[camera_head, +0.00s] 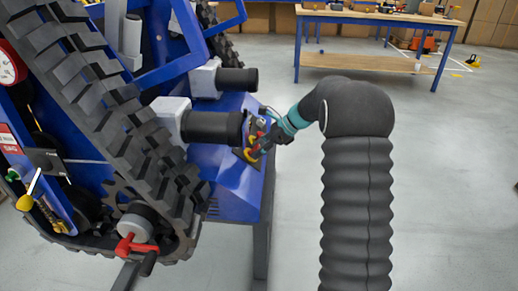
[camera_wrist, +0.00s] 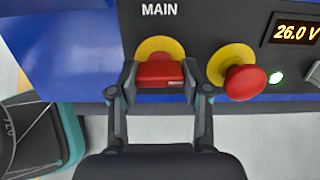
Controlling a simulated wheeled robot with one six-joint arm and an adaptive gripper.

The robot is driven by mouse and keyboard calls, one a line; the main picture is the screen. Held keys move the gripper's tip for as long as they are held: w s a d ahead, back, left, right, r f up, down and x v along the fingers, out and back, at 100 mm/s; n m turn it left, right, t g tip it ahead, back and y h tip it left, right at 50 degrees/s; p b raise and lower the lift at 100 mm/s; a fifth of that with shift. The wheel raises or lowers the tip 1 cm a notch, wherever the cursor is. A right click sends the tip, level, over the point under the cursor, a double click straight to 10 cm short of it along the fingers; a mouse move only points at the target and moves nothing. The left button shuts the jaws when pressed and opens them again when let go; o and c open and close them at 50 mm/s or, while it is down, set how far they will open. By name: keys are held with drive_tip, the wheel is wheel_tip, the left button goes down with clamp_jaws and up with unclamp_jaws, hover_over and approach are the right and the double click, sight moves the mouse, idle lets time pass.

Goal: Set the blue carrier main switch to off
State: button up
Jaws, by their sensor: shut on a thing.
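The blue carrier (camera_head: 228,180) stands at the left in the head view, with its black track beside it. In the wrist view the main switch (camera_wrist: 160,73) is a red handle on a yellow disc below the label "MAIN". The handle lies crosswise in the picture. My gripper (camera_wrist: 160,82) has a finger at each end of the red handle and is shut on it. In the head view my gripper (camera_head: 256,146) is small at the carrier's panel, and the switch cannot be made out clearly behind it.
A red mushroom button (camera_wrist: 245,82) on a yellow disc sits close right of my gripper. A display (camera_wrist: 296,32) reads 26.0 V, and a green light (camera_wrist: 277,77) glows below it. A workbench (camera_head: 380,22) stands at the back.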

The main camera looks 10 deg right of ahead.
drive_tip(key=n, duration=0.4)
drive_tip(key=shift+n, duration=0.3)
drive_tip(key=n+g+b, duration=0.1)
drive_tip(key=n, duration=0.3)
drive_tip(key=shift+n, duration=0.3)
drive_tip(key=n+b, duration=0.1)
drive_tip(key=n, duration=0.3)
drive_tip(key=shift+b, duration=0.3)
drive_tip(key=shift+n+h+b, duration=0.4)
drive_tip(key=shift+n+b, duration=0.25)
drive_tip(key=shift+n, duration=1.55)
drive_tip(key=o, duration=1.2)
drive_tip(key=shift+c, duration=0.2)
